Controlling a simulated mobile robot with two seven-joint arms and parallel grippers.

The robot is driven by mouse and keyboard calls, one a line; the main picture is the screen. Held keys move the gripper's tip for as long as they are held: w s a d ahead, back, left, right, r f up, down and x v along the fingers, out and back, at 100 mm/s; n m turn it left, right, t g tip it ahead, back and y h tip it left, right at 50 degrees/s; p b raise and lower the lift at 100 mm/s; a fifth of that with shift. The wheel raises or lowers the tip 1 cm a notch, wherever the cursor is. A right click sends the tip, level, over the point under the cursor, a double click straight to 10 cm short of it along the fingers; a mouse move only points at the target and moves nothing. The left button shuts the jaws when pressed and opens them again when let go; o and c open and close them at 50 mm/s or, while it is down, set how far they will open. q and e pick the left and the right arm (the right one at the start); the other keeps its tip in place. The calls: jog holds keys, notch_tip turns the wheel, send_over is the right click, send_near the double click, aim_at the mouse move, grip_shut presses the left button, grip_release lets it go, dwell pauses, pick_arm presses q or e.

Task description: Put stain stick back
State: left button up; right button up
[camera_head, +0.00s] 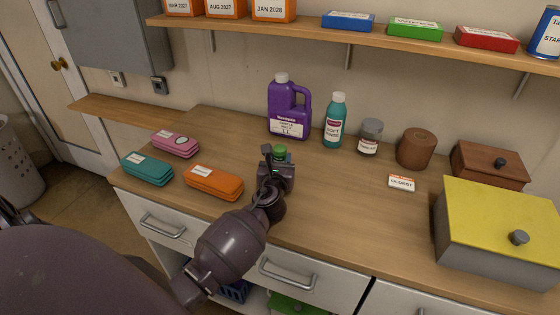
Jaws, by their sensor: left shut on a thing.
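My left gripper (279,163) is over the middle of the wooden counter, in front of the purple jug. It is shut on a small green-capped stick (280,149), which looks like the stain stick. Only the green top of the stick shows above the fingers; the rest is hidden by the gripper, and I cannot read a label on it. I cannot tell whether its lower end touches the counter. My right gripper is not in view.
Behind stand a purple jug (288,108), a teal bottle (334,121), a grey-lidded jar (369,138) and a brown cylinder (415,149). Right are a small label card (401,183), a brown box (489,166) and a yellow-lidded box (500,225). Pink, teal and orange cases (213,183) lie left.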

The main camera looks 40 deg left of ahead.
pick_arm(q)
jog(key=shift+f, duration=0.15)
jog(key=o, duration=0.9)
jog(key=shift+o, duration=0.2)
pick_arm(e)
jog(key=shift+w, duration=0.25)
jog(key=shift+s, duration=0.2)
pick_arm(q)
jog(key=shift+s+r, duration=0.1)
jog(key=shift+r, duration=0.1)
jog(key=v, duration=1)
jog(key=shift+s+d, duration=0.5)
jog(key=shift+s, duration=0.25)
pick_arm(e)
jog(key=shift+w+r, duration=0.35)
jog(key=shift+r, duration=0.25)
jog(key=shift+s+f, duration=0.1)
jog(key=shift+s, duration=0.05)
